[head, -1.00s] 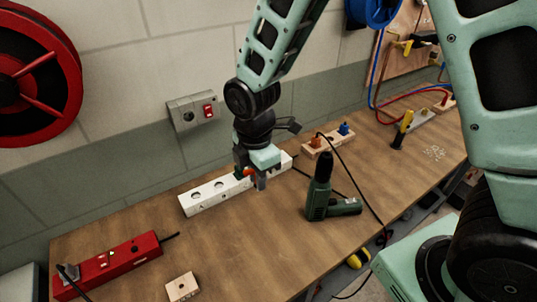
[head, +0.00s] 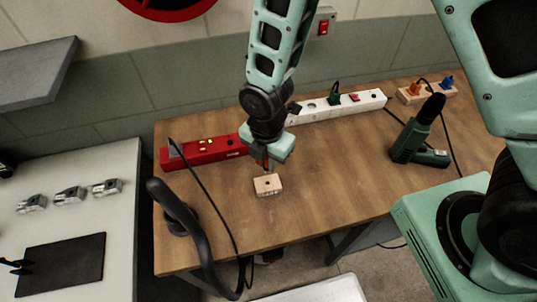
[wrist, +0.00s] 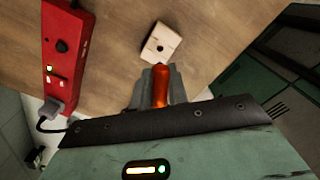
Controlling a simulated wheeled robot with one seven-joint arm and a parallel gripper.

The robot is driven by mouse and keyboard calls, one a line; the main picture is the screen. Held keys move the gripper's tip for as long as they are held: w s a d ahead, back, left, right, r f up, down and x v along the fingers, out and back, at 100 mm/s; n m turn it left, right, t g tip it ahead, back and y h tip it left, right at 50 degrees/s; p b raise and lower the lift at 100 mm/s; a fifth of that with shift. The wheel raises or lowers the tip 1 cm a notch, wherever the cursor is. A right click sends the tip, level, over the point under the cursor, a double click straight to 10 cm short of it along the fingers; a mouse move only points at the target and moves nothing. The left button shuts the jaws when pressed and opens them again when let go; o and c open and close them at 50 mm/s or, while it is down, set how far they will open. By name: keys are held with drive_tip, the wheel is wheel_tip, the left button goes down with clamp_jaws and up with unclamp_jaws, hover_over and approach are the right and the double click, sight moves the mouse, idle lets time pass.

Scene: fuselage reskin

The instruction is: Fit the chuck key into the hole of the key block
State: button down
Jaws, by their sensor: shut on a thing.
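The key block (head: 268,185) is a small pale wooden block with a dark hole, lying flat on the wooden table. It also shows in the wrist view (wrist: 160,43), just beyond my fingertips. My gripper (head: 262,163) is shut on the chuck key, whose orange-red handle (wrist: 162,86) shows between the fingers in the wrist view. In the head view the gripper is just above and behind the block. The key's tip is hidden or too small to make out, so I cannot tell whether it touches the hole.
A red power strip (head: 208,151) lies left of my gripper, and a white one (head: 360,103) lies behind to the right. A green drill (head: 417,138) stands on the right. A black hose (head: 200,245) loops at the table's left front. Bare table lies right of the block.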

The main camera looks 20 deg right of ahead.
drive_tip(key=shift+f+b, duration=1.85)
drive_tip(key=shift+f, duration=0.65)
drive_tip(key=shift+f+b, duration=1)
drive_tip(key=shift+f, duration=0.3)
drive_tip(key=c, duration=1.3)
unclamp_jaws()
drive_tip(key=shift+r, duration=0.1)
drive_tip(key=shift+r+p, duration=2.1)
drive_tip(key=shift+r, duration=0.35)
